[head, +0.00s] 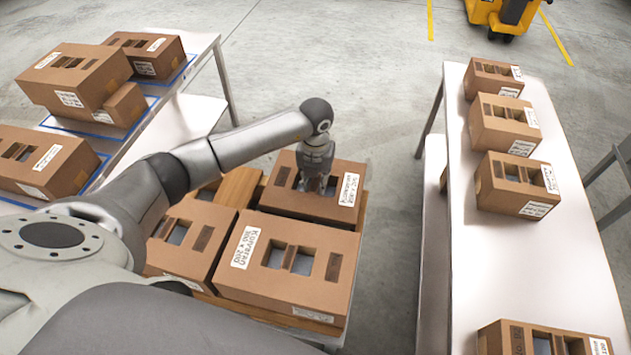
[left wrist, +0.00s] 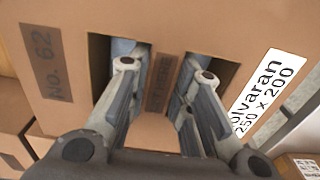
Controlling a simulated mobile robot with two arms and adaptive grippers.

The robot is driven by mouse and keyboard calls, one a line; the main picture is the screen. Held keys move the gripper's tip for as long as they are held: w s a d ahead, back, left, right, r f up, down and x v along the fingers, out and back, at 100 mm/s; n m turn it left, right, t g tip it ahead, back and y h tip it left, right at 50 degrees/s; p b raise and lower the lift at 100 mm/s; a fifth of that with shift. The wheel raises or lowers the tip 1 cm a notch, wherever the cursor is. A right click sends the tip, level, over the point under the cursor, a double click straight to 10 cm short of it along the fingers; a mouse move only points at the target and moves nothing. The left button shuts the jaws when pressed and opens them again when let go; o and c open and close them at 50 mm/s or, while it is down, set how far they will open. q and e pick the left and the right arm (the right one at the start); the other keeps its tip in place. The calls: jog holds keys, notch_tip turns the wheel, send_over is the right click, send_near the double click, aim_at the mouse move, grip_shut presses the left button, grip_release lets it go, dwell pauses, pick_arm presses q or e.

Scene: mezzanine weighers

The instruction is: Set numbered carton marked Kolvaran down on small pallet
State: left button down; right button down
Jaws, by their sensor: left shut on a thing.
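The brown carton marked Kolvaran (head: 285,205) is at the far right corner of the small pallet (head: 237,187). In the left wrist view the same carton (left wrist: 200,25) shows "No. 62" and a white label reading "olvaran 250 x 200". My left gripper (head: 317,182) points down into its two top openings and is shut on the strip between them; the fingers (left wrist: 157,90) straddle that strip. The carton looks level. Its underside is hidden, so I cannot tell whether it touches the pallet. My right gripper is not in view.
Other cartons sit on the pallet, a near one (head: 270,285) and a left one (head: 190,240). A left table (head: 150,120) holds several cartons. A right table (head: 500,250) holds several more. Bare wood shows beside the held carton, left of it.

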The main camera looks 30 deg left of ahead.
pick_arm(q)
jog(key=shift+f, duration=0.2)
dwell(0.4)
jog(key=c, duration=1.2)
grip_release()
jog(key=shift+c, duration=0.2)
notch_tip(320, 180, up, 12)
